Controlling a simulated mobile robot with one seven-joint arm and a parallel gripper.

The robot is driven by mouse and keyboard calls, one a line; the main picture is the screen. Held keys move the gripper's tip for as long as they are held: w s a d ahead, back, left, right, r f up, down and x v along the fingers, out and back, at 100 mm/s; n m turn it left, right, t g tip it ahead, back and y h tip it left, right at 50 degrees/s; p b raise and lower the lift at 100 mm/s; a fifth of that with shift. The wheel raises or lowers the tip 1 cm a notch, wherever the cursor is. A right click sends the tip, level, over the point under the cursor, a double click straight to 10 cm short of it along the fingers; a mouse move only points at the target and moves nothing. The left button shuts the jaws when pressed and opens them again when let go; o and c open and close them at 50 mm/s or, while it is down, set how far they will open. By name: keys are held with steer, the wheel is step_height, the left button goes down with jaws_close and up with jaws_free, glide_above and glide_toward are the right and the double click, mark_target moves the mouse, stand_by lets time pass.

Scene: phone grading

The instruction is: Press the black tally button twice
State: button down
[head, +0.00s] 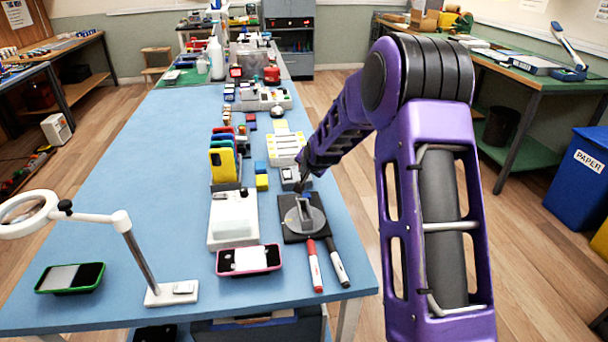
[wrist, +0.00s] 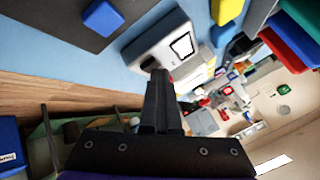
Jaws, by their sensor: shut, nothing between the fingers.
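A small grey-white device (head: 289,174) stands on the blue table, just behind the dark pad. In the wrist view the device (wrist: 150,42) shows a pale display with a dark frame. My gripper (wrist: 160,76) is shut and empty, its fingertips over the near end of the device. In the head view my gripper (head: 301,186) is small and partly merged with my arm. A small dark reddish patch shows beside the tips. I cannot tell whether the tips touch anything.
A dark pad (head: 290,232) with a grey disc lies in front of the device. A red marker (head: 315,265) and a black marker (head: 337,262) lie nearer. A yellow phone (head: 223,165) stands in a rack at left. Phones lie at the table front.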

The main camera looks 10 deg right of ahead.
steer(key=shift+r+p, duration=0.3)
steer(key=shift+r, duration=0.55)
steer(key=shift+r+p, duration=1.25)
steer(key=shift+r, duration=1.25)
steer(key=shift+r, duration=0.1)
